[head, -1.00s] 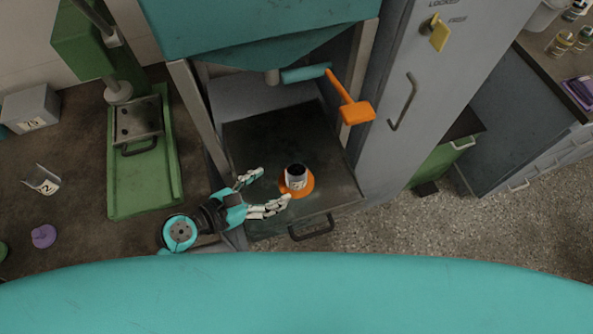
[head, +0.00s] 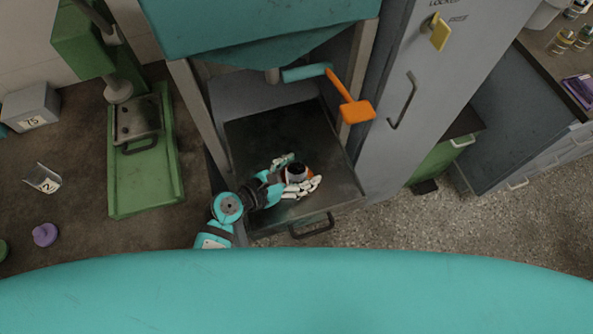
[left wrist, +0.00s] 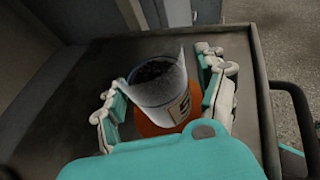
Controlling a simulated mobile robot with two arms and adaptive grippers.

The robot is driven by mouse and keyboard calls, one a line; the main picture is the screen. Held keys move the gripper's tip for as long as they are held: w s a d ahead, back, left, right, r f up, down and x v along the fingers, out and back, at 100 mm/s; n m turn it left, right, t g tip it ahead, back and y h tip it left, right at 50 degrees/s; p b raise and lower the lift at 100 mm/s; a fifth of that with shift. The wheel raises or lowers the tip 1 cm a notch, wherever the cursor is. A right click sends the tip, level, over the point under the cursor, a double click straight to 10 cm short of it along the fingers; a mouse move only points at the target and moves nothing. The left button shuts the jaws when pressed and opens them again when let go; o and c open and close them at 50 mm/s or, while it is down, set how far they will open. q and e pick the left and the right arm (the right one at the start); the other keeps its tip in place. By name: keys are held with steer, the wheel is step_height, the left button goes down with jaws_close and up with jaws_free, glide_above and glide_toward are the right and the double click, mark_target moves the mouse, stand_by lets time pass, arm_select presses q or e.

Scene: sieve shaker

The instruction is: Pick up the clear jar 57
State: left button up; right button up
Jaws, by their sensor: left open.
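The clear jar (left wrist: 160,91) holds dark grains and bears a white label, only partly visible, whose number I cannot read in full. It stands upright on an orange round base (left wrist: 153,129) on the dark tray. In the head view the jar (head: 296,171) is partly hidden by my fingers. My left gripper (head: 299,175) is open, with one finger on each side of the jar. In the left wrist view the gripper (left wrist: 165,93) shows a gap at the left finger; the right finger is very close to the jar. My right gripper is not in view.
The dark tray (head: 335,185) has a front handle (head: 312,228). An orange lever (head: 350,105) hangs above its right side, under the teal housing (head: 260,25). A grey cabinet (head: 395,150) stands right. A clear container (head: 42,179) and purple object (head: 45,235) sit left.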

mark_target(303, 162)
arm_select(q)
steer(key=c, duration=1.5)
steer(key=shift+r, duration=0.15)
steer(key=shift+r, duration=0.2)
step_height(303, 162, up, 3)
steer(key=shift+r+p, duration=0.1)
steer(key=shift+p, duration=0.3)
steer(key=s, duration=0.5)
steer(key=s+b, duration=0.1)
steer(key=s, duration=0.3)
steer(key=s+r, duration=0.1)
steer(key=s, duration=0.4)
steer(key=shift+s+d+b, duration=0.1)
steer(key=shift+s+b, duration=0.2)
steer(key=shift+s, duration=0.05)
steer(key=shift+s+r, duration=0.1)
steer(key=shift+s, duration=0.55)
